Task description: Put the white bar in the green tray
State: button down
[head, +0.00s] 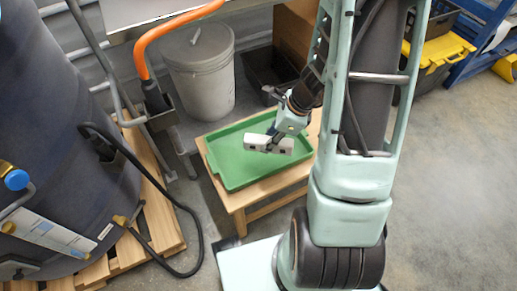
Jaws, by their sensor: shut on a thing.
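The white bar (256,141) is in my gripper (272,138), over the middle of the green tray (227,178). The bar lies roughly level, with its long side running left to right. My gripper is shut on it from above, and the fingers cover part of its middle. I cannot tell whether the bar touches the tray floor or hangs just above it. The visible tray floor is otherwise empty.
A grey lidded bucket (203,80) and a dark crate (264,70) stand behind the table. A large dark hopper (50,130) on a wooden pallet (166,222) is at left, with a black hose beside it. Open concrete floor (450,180) lies at right.

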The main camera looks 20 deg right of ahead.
jog(key=shift+s+d+f+m+t, duration=0.2)
jog(key=shift+s+d+f+m, duration=0.15)
jog(key=shift+s+m, duration=0.15)
jog(key=shift+s+d+f+m+t, duration=0.2)
jog(key=shift+s+d+m, duration=0.2)
jog(key=shift+s, duration=0.15)
jog(key=shift+w+f, duration=0.15)
jog(key=shift+w, duration=0.05)
jog(key=w+d+f, duration=0.1)
jog(key=w+f, duration=0.2)
jog(key=w, duration=0.1)
jog(key=w+d+f+b, duration=0.1)
jog(key=w+d+f, duration=0.1)
jog(key=w+f, duration=0.1)
jog(key=w+d+f+b, duration=0.1)
jog(key=w+f, duration=0.2)
jog(key=w, duration=0.2)
jog(key=shift+d, duration=0.4)
jog(key=shift+w+f, duration=0.1)
jog(key=shift+f, duration=0.15)
jog(key=shift+w+d+f+b, duration=0.1)
jog(key=shift+f+b, duration=0.4)
jog(key=shift+f, duration=0.3)
jog(key=shift+w+d+f+b, duration=0.1)
jog(key=shift+f+b, duration=0.4)
jog(key=shift+f, duration=0.3)
